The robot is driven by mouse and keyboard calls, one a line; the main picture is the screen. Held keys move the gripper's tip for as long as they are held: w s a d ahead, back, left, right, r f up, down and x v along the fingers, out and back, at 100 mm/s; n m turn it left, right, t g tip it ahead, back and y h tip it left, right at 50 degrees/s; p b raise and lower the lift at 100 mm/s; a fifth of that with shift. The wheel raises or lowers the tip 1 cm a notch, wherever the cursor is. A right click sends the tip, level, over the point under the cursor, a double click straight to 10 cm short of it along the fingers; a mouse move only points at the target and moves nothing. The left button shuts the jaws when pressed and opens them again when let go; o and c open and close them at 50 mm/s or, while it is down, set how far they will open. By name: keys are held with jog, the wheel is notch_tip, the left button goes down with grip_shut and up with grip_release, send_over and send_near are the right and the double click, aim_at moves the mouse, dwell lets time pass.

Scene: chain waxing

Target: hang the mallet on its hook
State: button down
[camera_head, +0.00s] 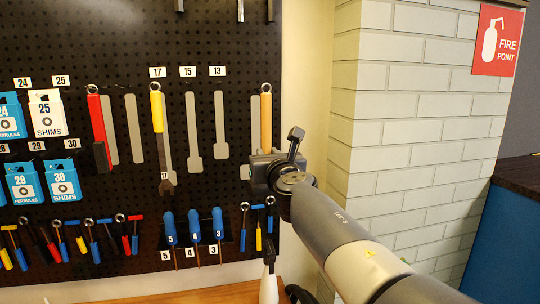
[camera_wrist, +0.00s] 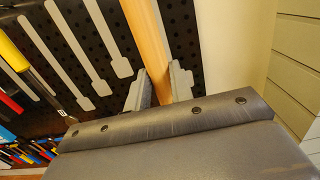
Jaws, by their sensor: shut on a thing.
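The mallet's wooden handle (camera_head: 266,122) stands upright against the right end of the black pegboard. A ring shows at its top, at the height of the hook (camera_head: 266,87); I cannot tell whether the ring is on the hook. My gripper (camera_head: 266,157) is shut on the lower part of the handle. The wrist view shows the handle (camera_wrist: 148,38) between both fingers of my gripper (camera_wrist: 160,82). The mallet's head is hidden behind my gripper. A pale tool outline (camera_head: 255,122) shows just left of the handle.
A yellow-handled wrench (camera_head: 157,112) and a red-handled tool (camera_head: 97,118) hang to the left. Blue-handled tools (camera_head: 194,227) stand in a rack below. A white brick wall (camera_head: 410,130) lies close on the right.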

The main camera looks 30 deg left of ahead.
jog(key=shift+p+x, duration=1.2)
jog(key=shift+x, duration=1.55)
jog(key=shift+w+a+f, duration=0.4)
jog(key=shift+w+a, duration=0.05)
jog(key=shift+w, duration=0.05)
jog(key=c, duration=1.4)
grip_release()
jog(key=shift+o, duration=1.2)
jog(key=shift+f, duration=0.1)
jog(key=shift+s, duration=0.1)
